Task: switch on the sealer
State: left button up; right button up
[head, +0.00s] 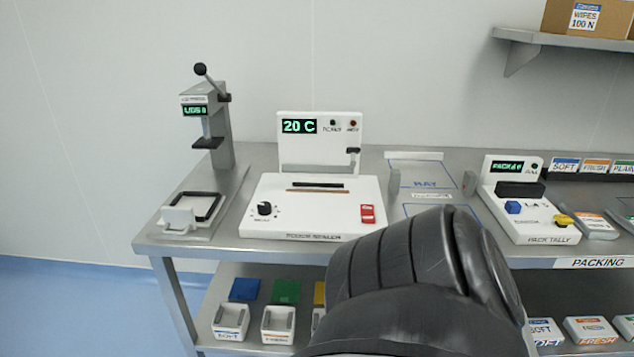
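The sealer (310,225) is a white machine on the steel bench. Its display (299,126) reads 20 C in green. Beside the display are a dark green lamp (333,122) and a dark red lamp (353,123) with small labels I cannot read surely. A black knob (264,208) is at the front left of its base. A red rocker switch (367,214) is at the front right. A black lever (353,151) sticks out at the right of the upright panel. Neither gripper's fingers are in view.
A dark ribbed part of my arm (420,270) fills the front middle, just right of the sealer, hiding the bench edge. A lever press (212,130) stands left and a tally machine (530,205) right. A shelf below the steel bench (240,180) holds small trays.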

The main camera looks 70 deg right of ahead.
aim_at(367, 213)
jog(key=i, duration=0.45)
jog(key=z, duration=1.1)
